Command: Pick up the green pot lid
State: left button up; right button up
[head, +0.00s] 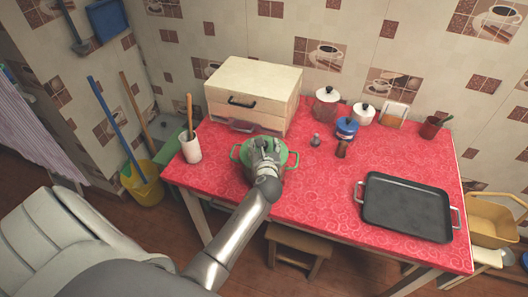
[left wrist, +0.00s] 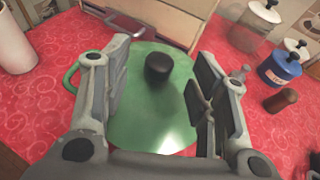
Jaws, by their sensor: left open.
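The green pot lid (left wrist: 150,117) lies on the green pot (head: 236,153) on the red counter. Its black knob (left wrist: 159,68) stands up between the open fingers of my left gripper (left wrist: 157,88) in the left wrist view, apart from both. In the head view my left gripper (head: 265,148) is over the pot and hides much of the lid. My right gripper is not in view.
A cream bread box (head: 250,90) stands just behind the pot. A white utensil holder (head: 190,147) is to its left. Jars, including a blue one (head: 346,129), stand to the right. A dark tray (head: 405,208) lies at the right front. The counter's (head: 310,190) front middle is clear.

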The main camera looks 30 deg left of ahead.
pick_arm(q)
jog(key=x, duration=0.4)
jog(key=shift+w, duration=0.1)
jog(key=c, duration=1.1)
grip_shut()
jog(key=shift+r, duration=0.1)
